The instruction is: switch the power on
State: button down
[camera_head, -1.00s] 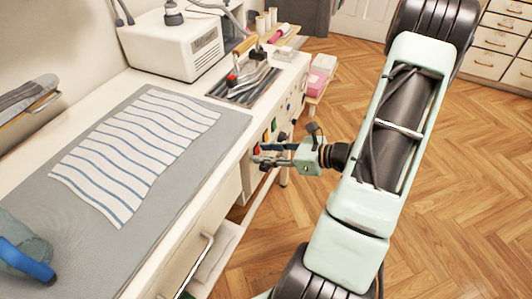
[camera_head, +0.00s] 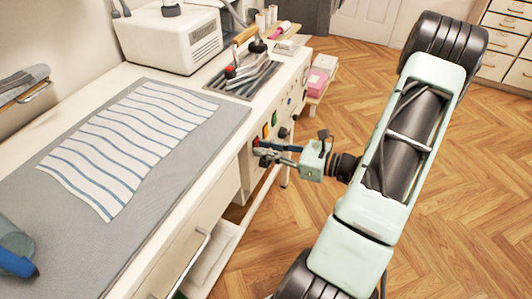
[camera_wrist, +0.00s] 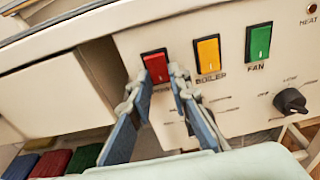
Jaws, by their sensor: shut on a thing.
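The control panel (camera_wrist: 225,95) is on the front of the cream workbench. It carries a red rocker switch (camera_wrist: 156,66), a yellow switch (camera_wrist: 208,54) labelled BOILER and a green switch (camera_wrist: 259,42) labelled FAN. The label under the red switch is mostly hidden by my fingers. My gripper (camera_wrist: 160,82) is at the red switch, with one fingertip on each side of it, and is shut on it. In the head view my gripper (camera_head: 265,152) reaches the panel from the right, and the contact is too small to make out.
A black knob (camera_wrist: 290,101) sits right of the switches, below the HEAT label. A drawer (camera_head: 195,240) with a handle is in the bench front. Striped cloth (camera_head: 130,140) lies on the grey mat (camera_head: 215,130). Wooden floor (camera_head: 480,200) is clear on the right.

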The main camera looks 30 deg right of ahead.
jog(key=c, duration=1.8)
grip_release()
jog(key=v, duration=1.2)
